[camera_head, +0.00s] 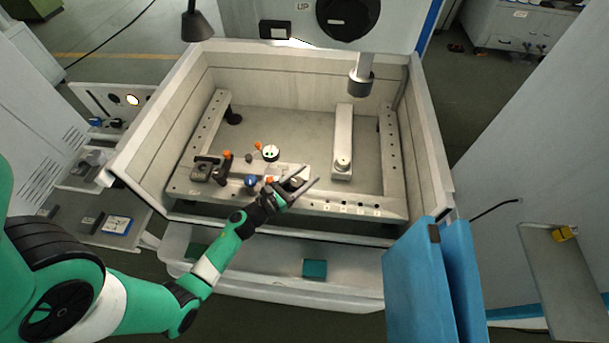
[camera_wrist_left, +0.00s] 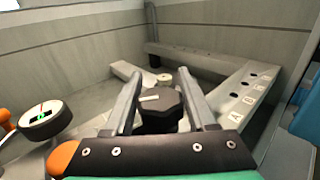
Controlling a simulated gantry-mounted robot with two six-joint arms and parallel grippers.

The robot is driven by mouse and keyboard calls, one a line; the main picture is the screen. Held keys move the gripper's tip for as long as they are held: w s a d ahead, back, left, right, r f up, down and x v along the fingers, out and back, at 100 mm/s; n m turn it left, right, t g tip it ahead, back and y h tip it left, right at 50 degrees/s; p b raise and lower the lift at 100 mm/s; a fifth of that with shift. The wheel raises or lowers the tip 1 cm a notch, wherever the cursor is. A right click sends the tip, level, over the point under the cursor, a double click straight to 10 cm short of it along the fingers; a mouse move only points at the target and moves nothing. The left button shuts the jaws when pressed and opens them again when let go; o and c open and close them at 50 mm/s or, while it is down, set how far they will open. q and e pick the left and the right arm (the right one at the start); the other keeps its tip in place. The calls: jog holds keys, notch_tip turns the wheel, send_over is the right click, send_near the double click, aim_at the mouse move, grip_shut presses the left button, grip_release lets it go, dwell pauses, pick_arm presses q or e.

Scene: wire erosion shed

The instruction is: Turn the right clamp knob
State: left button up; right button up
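A dark, many-sided clamp knob (camera_wrist_left: 160,110) with a pale line on its top sits in the middle of the left wrist view. My left gripper (camera_wrist_left: 160,74) has its two fingers spread, one on each side of this knob. Whether either finger touches it is not clear. In the head view, the left gripper (camera_head: 311,174) reaches over the front rail of the tank with its fingers apart. The knob (camera_head: 297,182) shows there only partly between the fingers. My right gripper is in neither view.
A round dial gauge (camera_head: 270,153) stands left of the gripper, with orange knobs (camera_head: 227,155) and a blue knob (camera_head: 250,181) near it. A nozzle head (camera_head: 361,80) hangs over the tank's back right. The frame's middle is open. Blue doors (camera_head: 420,290) stand at front right.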

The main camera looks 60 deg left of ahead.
pick_arm(q)
jog(key=o, duration=0.3)
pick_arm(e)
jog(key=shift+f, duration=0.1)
